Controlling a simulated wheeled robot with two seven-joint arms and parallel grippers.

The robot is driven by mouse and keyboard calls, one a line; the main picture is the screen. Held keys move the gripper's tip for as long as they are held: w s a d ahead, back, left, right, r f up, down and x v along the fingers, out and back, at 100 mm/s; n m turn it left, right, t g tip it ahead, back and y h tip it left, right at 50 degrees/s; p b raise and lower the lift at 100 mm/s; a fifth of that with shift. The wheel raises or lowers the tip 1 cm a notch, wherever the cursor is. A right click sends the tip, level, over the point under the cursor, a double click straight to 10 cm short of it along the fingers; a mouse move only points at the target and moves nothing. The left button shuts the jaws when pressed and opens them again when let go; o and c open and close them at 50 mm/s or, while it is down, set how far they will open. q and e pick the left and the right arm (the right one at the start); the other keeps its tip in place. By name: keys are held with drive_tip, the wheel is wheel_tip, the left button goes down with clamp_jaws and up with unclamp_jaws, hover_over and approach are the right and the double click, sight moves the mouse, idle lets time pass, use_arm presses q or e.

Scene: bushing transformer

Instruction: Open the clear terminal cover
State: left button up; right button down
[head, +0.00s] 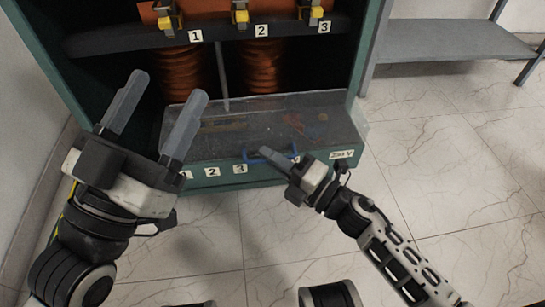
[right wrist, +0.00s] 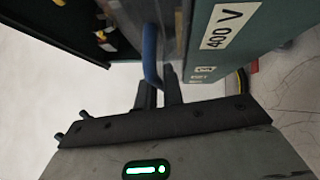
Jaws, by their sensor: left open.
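The clear terminal cover (head: 235,125) lies over the low terminal box at the cabinet's foot, and it looks closed. Its blue handle (head: 255,152) is at the front edge. My right gripper (head: 268,153) is at this handle. In the right wrist view the two fingers (right wrist: 159,92) are close together, with the lower end of the blue handle (right wrist: 150,50) between their tips; they look shut on it. My left gripper (head: 168,98) is open and empty, raised in front of the cabinet's left side, apart from the cover.
The green cabinet (head: 355,60) holds orange bushings (head: 262,68) above the cover, under a dark shelf with yellow clamps (head: 240,17). A grey bench (head: 450,42) stands at the back right. The tiled floor (head: 440,150) on the right is clear.

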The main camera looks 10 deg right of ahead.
sight(273, 129)
use_arm(q)
drive_tip(key=shift+r, duration=0.1)
use_arm(e)
drive_tip(key=shift+r, duration=0.1)
